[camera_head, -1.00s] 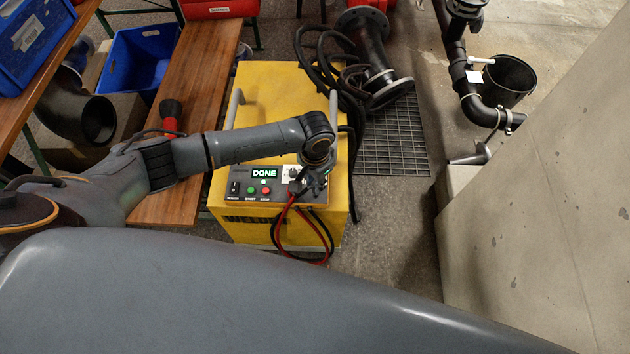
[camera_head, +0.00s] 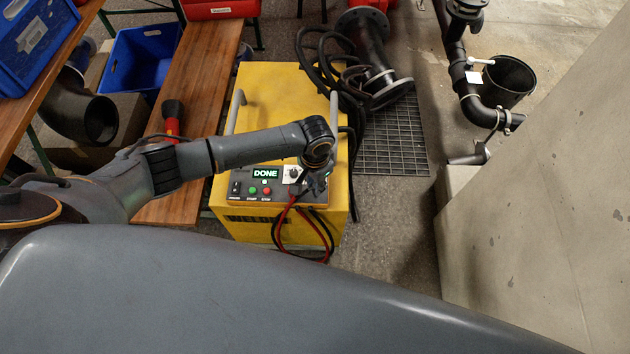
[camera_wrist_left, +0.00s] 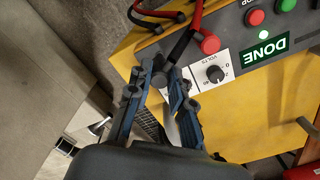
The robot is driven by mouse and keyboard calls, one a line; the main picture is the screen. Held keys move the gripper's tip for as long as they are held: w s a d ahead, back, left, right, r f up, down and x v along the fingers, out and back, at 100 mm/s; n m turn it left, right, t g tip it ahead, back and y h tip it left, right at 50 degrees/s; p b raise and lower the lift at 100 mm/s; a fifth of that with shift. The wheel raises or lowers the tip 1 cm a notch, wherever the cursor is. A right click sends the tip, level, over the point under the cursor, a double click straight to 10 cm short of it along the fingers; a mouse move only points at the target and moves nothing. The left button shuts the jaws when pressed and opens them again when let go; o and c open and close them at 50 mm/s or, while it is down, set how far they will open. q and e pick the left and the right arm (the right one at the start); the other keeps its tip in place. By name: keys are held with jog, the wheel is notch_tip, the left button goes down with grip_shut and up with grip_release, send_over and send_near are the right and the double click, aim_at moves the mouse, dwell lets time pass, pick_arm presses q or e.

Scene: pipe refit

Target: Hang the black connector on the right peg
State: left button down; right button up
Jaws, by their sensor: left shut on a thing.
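My left gripper (camera_head: 318,182) is at the right end of the yellow machine's control panel (camera_head: 250,188). In the left wrist view its two fingers (camera_wrist_left: 160,78) close on the black connector (camera_wrist_left: 178,50), whose black cable runs upward in the picture. The fingers cover much of the connector. A red connector (camera_wrist_left: 208,44) with a red cable sits right beside it at the panel's edge. I cannot make out the right peg; the gripper and cables crowd that spot. I cannot tell whether the black connector touches a peg. My right gripper is not in view.
The panel has a volts knob (camera_wrist_left: 215,74), green and red buttons and a display (camera_head: 264,173) reading DONE. Red and black cables (camera_head: 300,240) loop down the machine's front. A wooden bench (camera_head: 205,70) stands left. A concrete wall (camera_head: 560,200) rises right, with open floor between.

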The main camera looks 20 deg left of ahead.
pick_arm(q)
jog(key=shift+f, duration=0.1)
dwell(0.3)
jog(key=shift+f, duration=0.45)
jog(key=shift+f, duration=0.1)
jog(key=shift+f, duration=0.3)
jog(key=shift+f, duration=0.35)
dwell(0.7)
jog(key=c, duration=1)
grip_release()
jog(key=shift+o, duration=0.2)
jog(key=shift+r, duration=0.15)
